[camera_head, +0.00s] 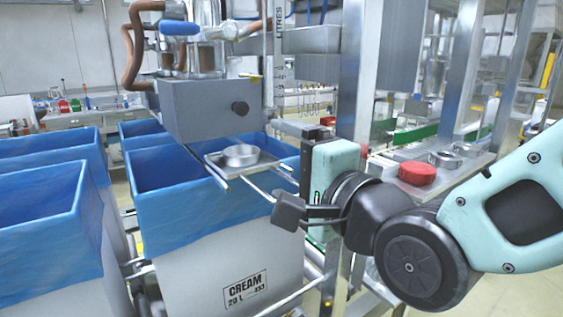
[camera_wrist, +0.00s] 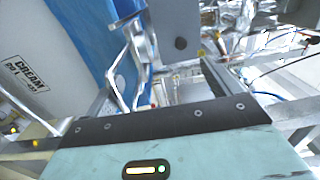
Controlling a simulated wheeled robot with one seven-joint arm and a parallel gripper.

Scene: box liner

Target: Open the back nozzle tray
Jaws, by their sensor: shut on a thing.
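The nozzle tray (camera_head: 216,161), a small flat metal plate with a round metal dish (camera_head: 241,155) on it, juts out below the grey nozzle box (camera_head: 205,108). Thin metal rods run along and below it toward the lower right. My gripper (camera_head: 289,211) is at the front end of these rods, low and right of the dish, and is shut on the tray's rod end. The exact contact is hidden by the dark fingertip. In the wrist view, bent bright metal rods (camera_wrist: 122,92) show beyond my gripper's teal body; the fingertips cannot be made out there.
A blue-lined bin marked CREAM (camera_head: 245,289) stands directly under the tray, and more blue-lined bins (camera_head: 45,215) stand to the left. A steel post (camera_head: 355,70) rises close behind my gripper. A shelf with a red round part (camera_head: 417,173) is at the right.

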